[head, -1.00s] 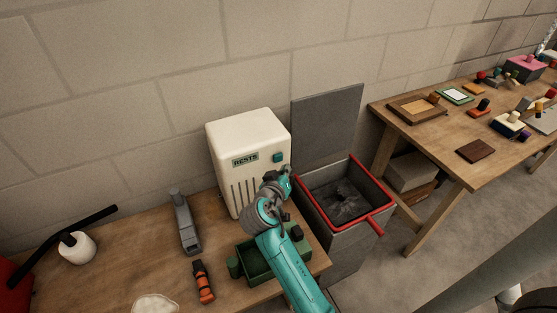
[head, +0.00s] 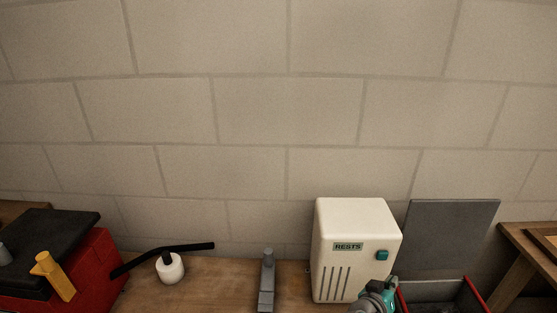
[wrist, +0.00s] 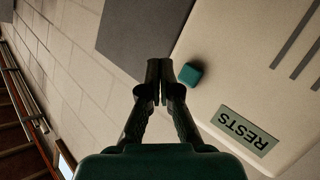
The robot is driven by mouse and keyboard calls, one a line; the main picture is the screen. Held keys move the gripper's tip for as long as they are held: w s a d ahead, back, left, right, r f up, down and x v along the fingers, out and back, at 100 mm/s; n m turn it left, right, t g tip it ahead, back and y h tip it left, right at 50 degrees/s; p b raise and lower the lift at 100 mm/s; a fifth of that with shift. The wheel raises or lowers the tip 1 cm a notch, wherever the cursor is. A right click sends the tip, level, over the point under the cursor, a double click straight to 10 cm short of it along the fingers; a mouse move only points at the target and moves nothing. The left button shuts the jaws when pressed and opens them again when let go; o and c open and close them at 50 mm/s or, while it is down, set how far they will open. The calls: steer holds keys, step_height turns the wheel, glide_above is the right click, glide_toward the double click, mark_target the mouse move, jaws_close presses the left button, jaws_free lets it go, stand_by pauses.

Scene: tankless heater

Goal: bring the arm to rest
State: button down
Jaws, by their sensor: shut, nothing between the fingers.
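My gripper (wrist: 161,82) is shut and empty in the wrist view, its fingertips together. It points toward the white heater (wrist: 225,70) with the label "RESTS" (wrist: 245,130). The heater's small green button (wrist: 190,75) shows just right of my fingertips, and I cannot tell the gap to it. In the head view the heater (head: 352,245) stands upright against the wall, its green button (head: 382,255) on the front right. My teal and grey wrist shows at the bottom edge, in front of the heater's lower right; my fingers cannot be made out there.
A grey panel (head: 452,238) stands right of the heater behind a red-rimmed bin (head: 440,293). A grey tool (head: 267,280), a white pot (head: 170,268) with a black bar, and a red box (head: 95,275) lie to the left. The wall above is bare.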

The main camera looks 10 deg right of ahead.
steer(key=s+a+f+n+t+y, duration=0.3)
steer(key=s+a+f+n+y, duration=0.15)
steer(key=s+a+f, duration=0.4)
steer(key=s+a+f+n+t+y, duration=0.25)
steer(key=s+a+y, duration=0.25)
steer(key=s+a, duration=0.6)
steer(key=s+a+r+t+y, duration=0.1)
steer(key=s+r, duration=0.4)
steer(key=s, duration=0.3)
steer(key=s+a+r+y, duration=0.1)
steer(key=s+r+y, duration=0.1)
steer(key=s+r, duration=0.3)
steer(key=s, duration=0.4)
steer(key=shift+s+a+r+m+t, duration=0.2)
steer(key=shift+s+a+m+t, duration=0.1)
steer(key=shift+a+t, duration=0.05)
